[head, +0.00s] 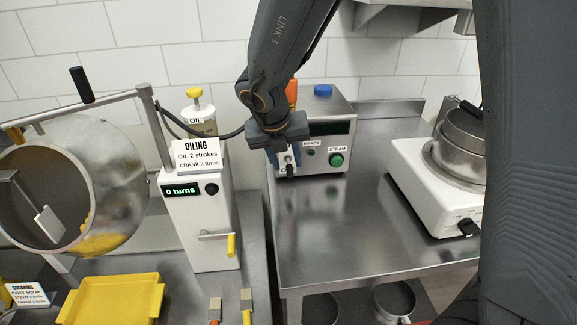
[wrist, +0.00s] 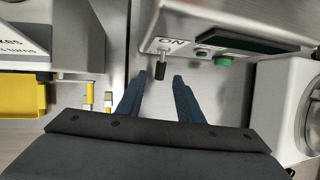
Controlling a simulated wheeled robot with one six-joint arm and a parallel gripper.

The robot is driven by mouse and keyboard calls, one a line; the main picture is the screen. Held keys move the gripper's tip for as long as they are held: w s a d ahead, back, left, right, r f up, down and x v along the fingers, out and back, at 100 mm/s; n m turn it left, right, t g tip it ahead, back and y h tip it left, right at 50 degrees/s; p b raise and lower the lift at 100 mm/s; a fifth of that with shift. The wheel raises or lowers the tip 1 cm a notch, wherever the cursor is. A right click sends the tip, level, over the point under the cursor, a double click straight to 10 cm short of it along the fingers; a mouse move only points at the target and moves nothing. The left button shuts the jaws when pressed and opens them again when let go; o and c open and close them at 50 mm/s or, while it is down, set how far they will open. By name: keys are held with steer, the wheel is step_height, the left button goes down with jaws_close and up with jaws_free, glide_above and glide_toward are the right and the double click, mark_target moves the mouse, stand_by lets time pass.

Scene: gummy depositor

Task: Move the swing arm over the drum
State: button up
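The swing arm (head: 75,107) is a thin metal bar on top of an upright post, with a black handle (head: 82,85) standing up from it. In the head view it reaches left across the upper edge of the drum (head: 118,205). The drum is a tilted, see-through cylinder with a metal rim and yellow pieces inside. My gripper (head: 284,158) is well to the right of the swing arm, at the front of the steam box. In the wrist view my gripper (wrist: 160,76) is open and empty, its fingertips just below a black-tipped toggle switch (wrist: 162,64).
The oiling station (head: 198,215), reading 0 turns, stands between drum and gripper. The steam box (head: 330,110) with a green button is behind my gripper. A yellow tray (head: 72,308) lies at lower left. A white hotplate with a pot (head: 460,145) is at right. The counter between is clear.

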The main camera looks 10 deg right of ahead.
mark_target(289, 170)
steer(key=shift+x, duration=1.9)
jaws_close()
